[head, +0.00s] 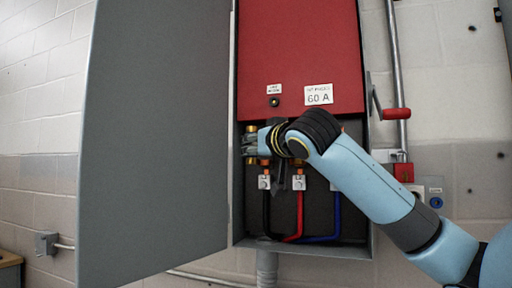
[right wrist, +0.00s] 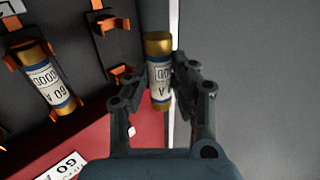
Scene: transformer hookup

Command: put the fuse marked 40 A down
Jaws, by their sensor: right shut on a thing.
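My right gripper (head: 250,143) reaches into the open grey cabinet, near its left side. In the right wrist view the gripper (right wrist: 158,85) is shut on a fuse (right wrist: 158,62) with brass end caps and a pale label. Only part of its marking shows, ending in an A; I cannot read the number. In the head view the held fuse's brass cap (head: 251,130) shows beside the fingers. The fuse is clear of the orange clips (right wrist: 107,22) in the right wrist view, and those clips are empty. My left gripper is in neither view.
Another fuse (right wrist: 45,78), marked 60 A, sits in orange clips. A red panel (head: 298,50) with a 60 A label (head: 319,95) hangs above. The grey door (head: 155,140) stands open at left. A red-handled lever (head: 396,114) is at right. Black, red and blue cables run below.

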